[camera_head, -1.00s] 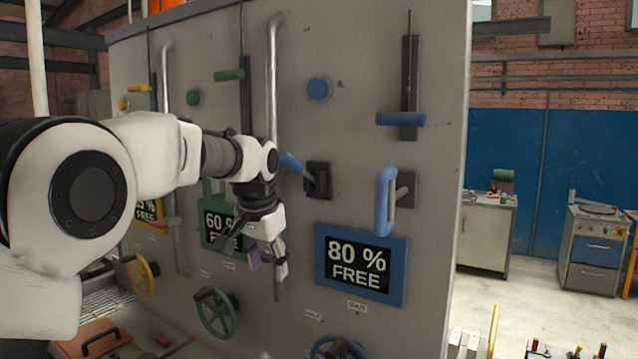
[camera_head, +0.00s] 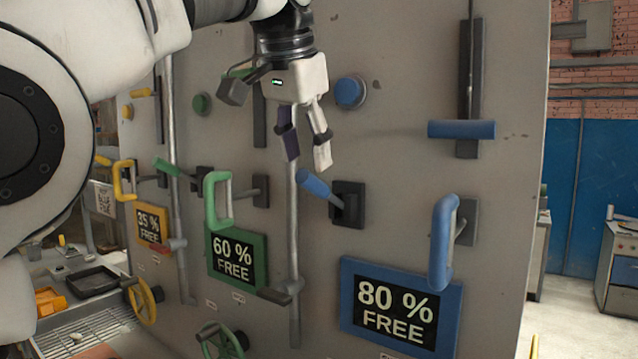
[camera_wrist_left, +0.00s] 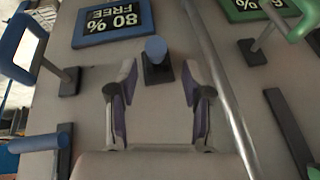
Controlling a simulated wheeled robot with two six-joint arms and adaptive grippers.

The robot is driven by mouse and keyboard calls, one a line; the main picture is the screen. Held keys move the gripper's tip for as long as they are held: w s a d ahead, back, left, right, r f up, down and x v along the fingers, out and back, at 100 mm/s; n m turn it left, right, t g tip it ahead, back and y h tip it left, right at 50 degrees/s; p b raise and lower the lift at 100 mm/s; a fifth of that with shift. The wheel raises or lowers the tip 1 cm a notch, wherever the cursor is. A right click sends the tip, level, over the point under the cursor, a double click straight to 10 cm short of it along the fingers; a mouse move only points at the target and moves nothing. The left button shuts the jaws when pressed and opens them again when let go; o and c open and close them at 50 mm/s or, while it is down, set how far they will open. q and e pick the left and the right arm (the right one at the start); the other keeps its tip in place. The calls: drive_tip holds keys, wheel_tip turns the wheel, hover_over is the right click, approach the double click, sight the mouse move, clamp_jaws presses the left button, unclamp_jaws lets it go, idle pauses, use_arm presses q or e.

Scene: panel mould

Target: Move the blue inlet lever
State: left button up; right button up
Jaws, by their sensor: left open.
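A blue lever (camera_head: 316,185) sticks out from a black base plate (camera_head: 348,205) on the grey panel, left of the blue-framed 80 % FREE display (camera_head: 401,306). My left gripper (camera_head: 306,162) points down, open and empty, just above the lever's blue end in the head view. The left wrist view shows the panel upside down. There the blue lever (camera_wrist_left: 156,48) lies between and beyond the two spread fingers of my left gripper (camera_wrist_left: 158,78). No touch shows. My right gripper is not in view.
A blue D-shaped handle (camera_head: 443,243) and a blue slide handle (camera_head: 461,129) stand out to the right. A blue button (camera_head: 350,92) is above. A metal pipe (camera_head: 293,235) runs down left of the lever. A green lever (camera_head: 167,167) and green handle (camera_head: 218,200) are further left.

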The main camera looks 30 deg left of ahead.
sight(308, 182)
use_arm(q)
drive_tip(key=shift+s+d+f, duration=0.15)
drive_tip(key=shift+s+f, duration=0.25)
drive_tip(key=shift+f, duration=0.2)
drive_tip(key=shift+s+d+f, duration=0.15)
drive_tip(key=shift+s+f, duration=0.25)
drive_tip(key=shift+f, duration=0.15)
drive_tip(key=w+f, duration=0.1)
drive_tip(key=w, duration=0.1)
drive_tip(key=w+a+f, duration=0.1)
drive_tip(key=f, duration=0.1)
drive_tip(key=shift+w+p, duration=0.4)
drive_tip(key=shift+s, duration=0.15)
drive_tip(key=shift+s+d+r, duration=0.15)
drive_tip(key=shift+s, duration=0.2)
drive_tip(key=c, duration=0.5)
drive_tip(key=shift+s+d+r, duration=0.1)
drive_tip(key=shift+s, duration=0.15)
clamp_jaws()
